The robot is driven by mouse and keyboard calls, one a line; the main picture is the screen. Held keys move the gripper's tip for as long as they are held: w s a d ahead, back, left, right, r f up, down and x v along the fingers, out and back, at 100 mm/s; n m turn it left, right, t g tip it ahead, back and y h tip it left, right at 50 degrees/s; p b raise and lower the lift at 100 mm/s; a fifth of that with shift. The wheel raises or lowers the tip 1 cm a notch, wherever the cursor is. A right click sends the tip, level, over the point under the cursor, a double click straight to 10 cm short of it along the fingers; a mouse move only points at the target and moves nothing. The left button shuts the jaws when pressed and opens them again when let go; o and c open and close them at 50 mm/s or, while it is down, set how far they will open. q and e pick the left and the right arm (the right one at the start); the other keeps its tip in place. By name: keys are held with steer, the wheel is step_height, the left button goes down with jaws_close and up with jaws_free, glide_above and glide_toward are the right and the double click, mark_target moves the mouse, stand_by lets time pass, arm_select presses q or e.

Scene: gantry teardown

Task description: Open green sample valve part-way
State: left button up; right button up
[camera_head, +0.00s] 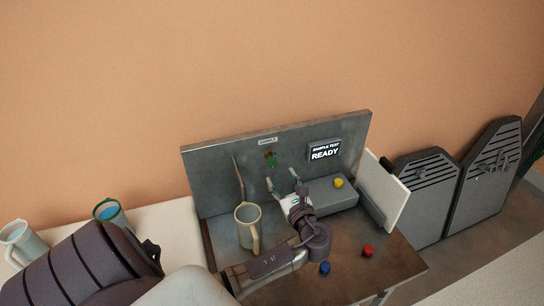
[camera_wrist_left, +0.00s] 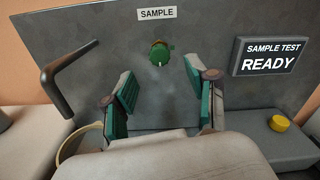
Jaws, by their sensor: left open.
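The green sample valve (camera_head: 270,158) is mounted on the upright grey panel below a "SAMPLE" label. In the left wrist view the green valve (camera_wrist_left: 160,54) shows between and beyond my fingertips, with a small pale mark on its front. My left gripper (camera_head: 282,180) is open and empty, in front of and a little below the valve. In the left wrist view its green-padded fingers (camera_wrist_left: 160,90) stand wide apart and do not touch the valve. My right gripper is not in view.
A cream jug (camera_head: 248,226) stands left of my left gripper, near a dark bent lever (camera_wrist_left: 65,75). A sign (camera_head: 325,151) reads "SAMPLE TEST READY". A grey box carries a yellow button (camera_head: 338,182). Red (camera_head: 367,251) and blue (camera_head: 324,268) knobs sit on the brown bench top (camera_head: 345,232).

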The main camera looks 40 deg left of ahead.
mark_target(273, 164)
arm_select(q)
steer(key=b+x, duration=0.1)
steer(key=x, duration=0.3)
steer(key=b+x, duration=0.1)
steer(key=x, duration=0.2)
steer(key=shift+f+b, duration=0.3)
steer(key=shift+w+a, duration=0.2)
steer(key=shift+a, duration=0.15)
steer(key=shift+w+a+r, duration=0.15)
steer(key=shift+a, duration=0.15)
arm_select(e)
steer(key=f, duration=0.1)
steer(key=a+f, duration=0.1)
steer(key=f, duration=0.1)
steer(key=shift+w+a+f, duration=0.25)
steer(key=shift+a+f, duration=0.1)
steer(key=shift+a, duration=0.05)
arm_select(q)
steer(key=shift+c, duration=0.2)
jaws_close()
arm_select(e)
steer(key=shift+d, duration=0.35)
